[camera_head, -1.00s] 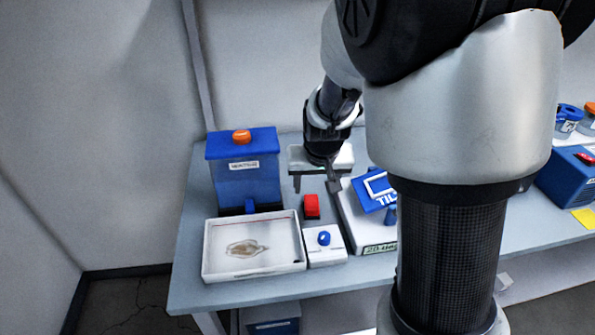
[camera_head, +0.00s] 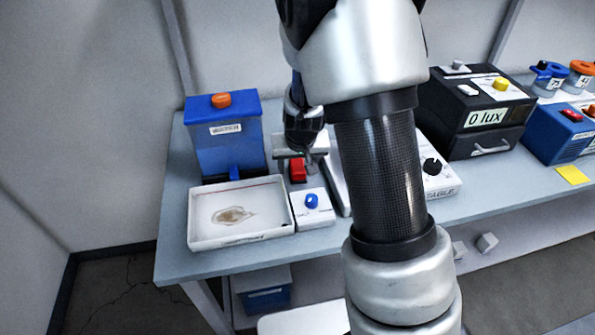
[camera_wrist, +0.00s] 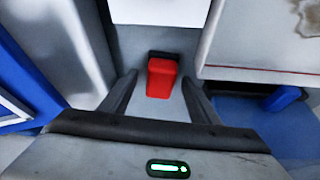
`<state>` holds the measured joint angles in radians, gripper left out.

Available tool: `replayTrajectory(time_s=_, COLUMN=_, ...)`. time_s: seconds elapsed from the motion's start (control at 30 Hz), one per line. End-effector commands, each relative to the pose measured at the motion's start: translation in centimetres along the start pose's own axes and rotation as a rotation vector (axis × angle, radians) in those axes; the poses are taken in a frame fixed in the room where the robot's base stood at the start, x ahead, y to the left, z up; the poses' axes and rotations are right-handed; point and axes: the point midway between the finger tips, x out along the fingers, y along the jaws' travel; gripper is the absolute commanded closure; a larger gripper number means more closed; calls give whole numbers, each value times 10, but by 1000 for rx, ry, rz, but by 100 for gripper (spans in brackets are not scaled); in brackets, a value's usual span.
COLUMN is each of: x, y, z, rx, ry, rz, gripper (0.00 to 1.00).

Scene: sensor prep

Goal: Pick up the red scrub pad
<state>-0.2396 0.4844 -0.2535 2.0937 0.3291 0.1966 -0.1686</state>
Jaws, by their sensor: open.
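The red scrub pad (camera_head: 298,169) stands on the grey table between the white tray and my arm in the head view. In the wrist view the pad (camera_wrist: 161,77) shows a red body with a dark strip along its upper edge. My gripper (camera_wrist: 158,92) is open, with one finger on each side of the pad in that view. The pad looks clear of both fingers; the exact height between them is hard to tell. In the head view my gripper (camera_head: 305,160) is over the pad and partly covers it.
A white tray (camera_head: 200,238) with a pale blob lies left of the pad. A small white box with a blue knob (camera_head: 312,201) stands just in front. A blue tank (camera_head: 226,150) stands behind the tray. A black lux box (camera_head: 473,118) is at right.

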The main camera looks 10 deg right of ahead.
Motion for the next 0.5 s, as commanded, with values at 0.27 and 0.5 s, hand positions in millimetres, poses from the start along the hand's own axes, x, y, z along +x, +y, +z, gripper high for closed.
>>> replayTrajectory(time_s=0.27, x=-1, y=0, z=0, rx=0, ry=0, rz=0, gripper=72)
replayTrajectory(time_s=0.5, x=-1, y=0, z=0, rx=0, ry=0, rz=0, gripper=88)
